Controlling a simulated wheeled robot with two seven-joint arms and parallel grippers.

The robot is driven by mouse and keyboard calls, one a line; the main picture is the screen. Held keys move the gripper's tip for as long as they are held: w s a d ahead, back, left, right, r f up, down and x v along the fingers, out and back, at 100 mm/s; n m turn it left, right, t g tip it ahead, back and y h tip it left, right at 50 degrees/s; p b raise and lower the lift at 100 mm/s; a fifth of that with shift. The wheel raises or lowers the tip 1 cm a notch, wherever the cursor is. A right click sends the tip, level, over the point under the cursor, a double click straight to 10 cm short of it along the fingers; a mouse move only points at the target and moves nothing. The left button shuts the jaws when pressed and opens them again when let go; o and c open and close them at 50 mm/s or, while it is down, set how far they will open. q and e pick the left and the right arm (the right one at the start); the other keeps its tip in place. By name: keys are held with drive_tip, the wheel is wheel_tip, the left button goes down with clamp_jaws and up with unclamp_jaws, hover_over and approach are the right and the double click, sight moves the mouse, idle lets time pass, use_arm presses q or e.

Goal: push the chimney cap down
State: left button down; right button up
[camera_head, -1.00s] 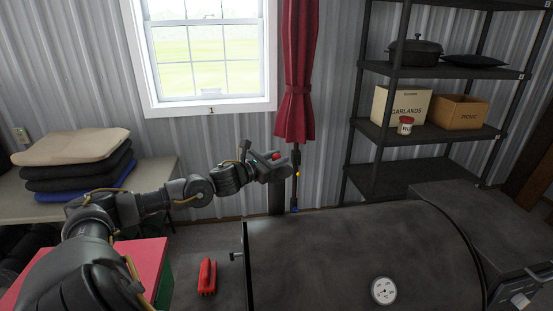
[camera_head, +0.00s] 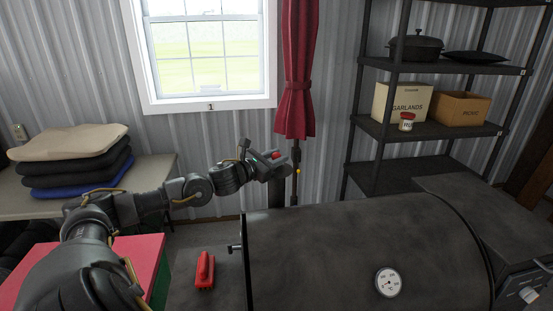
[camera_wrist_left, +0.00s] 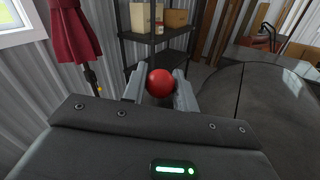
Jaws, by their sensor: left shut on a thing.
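My left gripper (camera_head: 281,155) is shut on a red ball-shaped knob (camera_head: 276,154). In the left wrist view the knob (camera_wrist_left: 160,83) sits between the two grey fingers (camera_wrist_left: 160,88). A dark upright chimney pipe (camera_head: 277,198) stands just below the gripper, at the left end of the smoker (camera_head: 345,245). The chimney cap itself is hidden by the gripper, so I cannot tell its height above the pipe. My right gripper is not in view.
A red-handled tool (camera_head: 204,270) lies on the smoker's left side shelf. A dark shelf rack (camera_head: 385,180) with boxes stands at the back right. Folded cushions (camera_head: 75,160) lie on a table at left.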

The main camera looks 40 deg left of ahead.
use_arm(q)
drive_tip(key=c, duration=1.1)
unclamp_jaws()
drive_tip(key=shift+f, duration=0.3)
drive_tip(key=shift+c, duration=0.2)
drive_tip(key=shift+s, duration=0.1)
drive_tip(key=shift+s+a+f+b, duration=0.2)
drive_tip(key=shift+s+b, duration=0.25)
drive_tip(key=shift+s, duration=0.15)
drive_tip(key=s+b, duration=0.1)
drive_tip(key=s, duration=0.8)
drive_tip(key=shift+s+a+r, duration=0.2)
drive_tip(key=shift+a, duration=0.15)
